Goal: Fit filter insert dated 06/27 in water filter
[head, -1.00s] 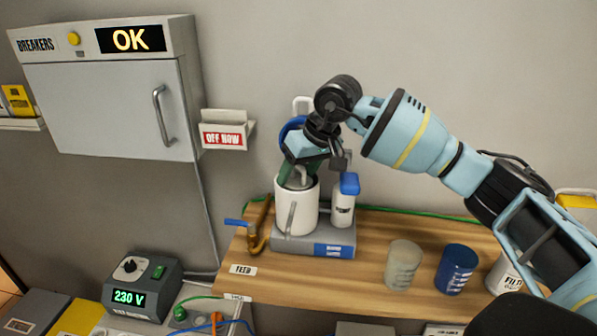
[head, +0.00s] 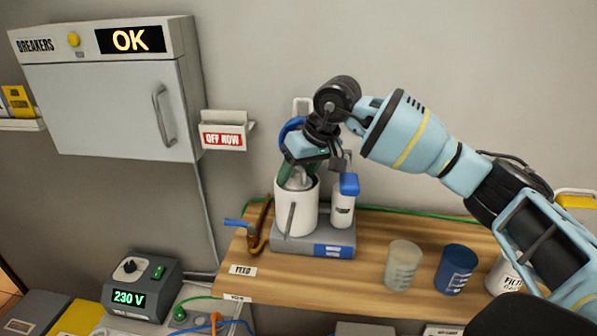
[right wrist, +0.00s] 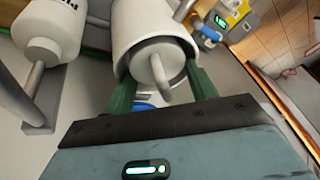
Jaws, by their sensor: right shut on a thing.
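The water filter's white housing (head: 295,212) stands upright on a grey base with its mouth open at the top. My right gripper (head: 298,176) is over that mouth, with its green fingers pointing down. In the right wrist view, the fingers (right wrist: 163,88) are on either side of a pale cylindrical insert (right wrist: 152,66) with a small bent handle, and the gripper is shut on it. The insert is at the mouth of the housing (right wrist: 150,25), its lower part hidden inside. I cannot tell how deep it sits. No date is readable on it. My left gripper is out of view.
A smaller white canister (head: 343,208) with a blue cap stands close to the housing's right. A translucent cup (head: 403,266), a blue cup (head: 456,270) and a white labelled container (head: 504,274) stand further right on the wooden shelf. A pipe with a blue valve handle (head: 237,223) is at left.

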